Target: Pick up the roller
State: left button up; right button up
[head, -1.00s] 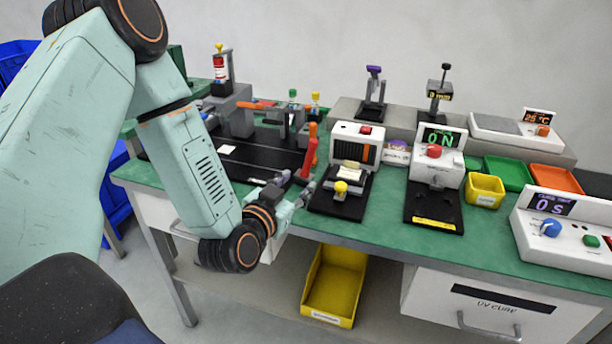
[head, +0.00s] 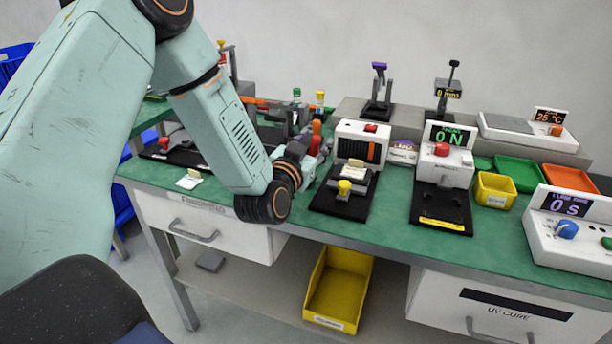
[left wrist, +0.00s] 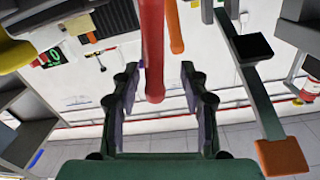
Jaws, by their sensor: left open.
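I cannot make out with certainty which thing is the roller. My left gripper (head: 322,148) is open beside the red and orange upright handles (head: 315,140) at the bench's left part. In the left wrist view its two fingers (left wrist: 160,76) stand apart, with a red rod (left wrist: 153,50) showing between them; I cannot tell whether they touch it. An orange rod (left wrist: 173,25) is just right of the red one. My left forearm hides part of the black fixture behind it. My right gripper is not in view.
A white device (head: 358,140) with a yellow-knobbed black fixture (head: 345,203) stands right of my gripper. Farther right are a second device (head: 447,170), a yellow bin (head: 495,190) and trays.

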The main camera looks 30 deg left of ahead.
pick_arm(q)
jog(key=shift+s+d+r, duration=0.15)
jog(key=shift+d+r, duration=0.25)
jog(key=shift+d, duration=0.2)
jog(key=shift+c, duration=1.1)
jog(key=shift+w+a+f, duration=0.2)
jog(key=shift+a+f, duration=0.1)
jog(key=shift+a, duration=0.2)
jog(key=c, duration=0.4)
jog(key=shift+s+d+r, duration=0.15)
jog(key=shift+d+r, duration=0.1)
jog(key=shift+d, duration=0.15)
grip_shut()
jog(key=shift+a+f, duration=0.2)
jog(key=shift+a, duration=0.1)
jog(key=shift+d+r, duration=0.2)
jog(key=shift+r, duration=0.05)
